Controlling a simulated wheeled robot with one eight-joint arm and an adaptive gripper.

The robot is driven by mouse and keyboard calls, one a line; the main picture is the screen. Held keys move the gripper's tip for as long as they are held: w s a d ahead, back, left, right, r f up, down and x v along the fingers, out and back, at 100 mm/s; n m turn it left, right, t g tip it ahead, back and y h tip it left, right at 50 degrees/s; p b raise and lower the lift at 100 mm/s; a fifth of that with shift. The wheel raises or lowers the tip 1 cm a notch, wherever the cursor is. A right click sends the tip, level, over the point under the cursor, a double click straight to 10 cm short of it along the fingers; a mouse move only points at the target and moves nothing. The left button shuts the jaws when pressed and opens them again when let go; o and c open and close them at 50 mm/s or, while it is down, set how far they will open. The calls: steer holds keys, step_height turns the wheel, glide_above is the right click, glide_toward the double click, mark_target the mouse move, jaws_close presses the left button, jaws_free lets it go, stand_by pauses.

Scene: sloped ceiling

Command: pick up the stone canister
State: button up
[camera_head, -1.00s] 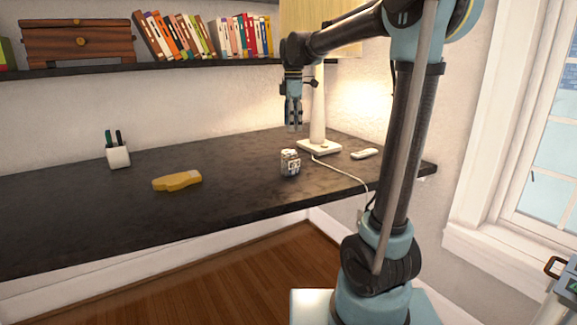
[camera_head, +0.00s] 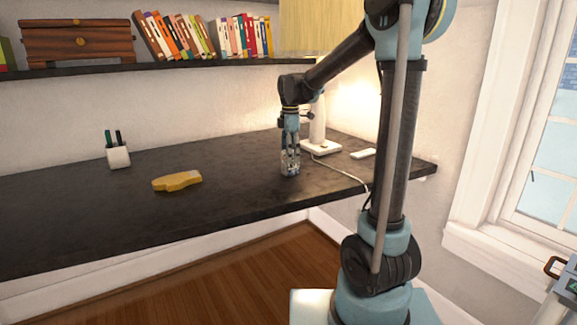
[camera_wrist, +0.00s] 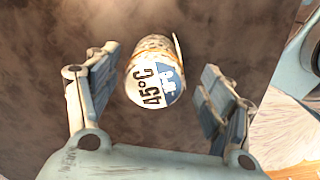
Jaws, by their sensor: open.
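The stone canister (camera_head: 290,168) is a small speckled grey-white cylinder standing on the dark desk. In the wrist view my gripper (camera_wrist: 150,98) is open, with one finger on each side of the canister and a visible gap on both sides. The fingers partly hide the canister in the head view.
The desk (camera_head: 230,205) also holds a yellow object (camera_head: 177,181), a white pen cup (camera_head: 118,157), a lamp (camera_head: 318,145) close behind my gripper, its cord, and a small white item (camera_head: 362,154). A shelf with books (camera_head: 240,36) is above. The desk's front middle is clear.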

mark_target(289, 164)
steer(key=f, duration=0.4)
steer(key=shift+w+a, duration=0.25)
steer(key=shift+a, duration=0.05)
steer(key=shift+f, duration=0.65)
steer(key=c, duration=1.5)
steer(key=shift+o, duration=0.2)
steer(key=shift+r, duration=0.1)
step_height(289, 164, up, 10)
steer(key=shift+f, duration=0.1)
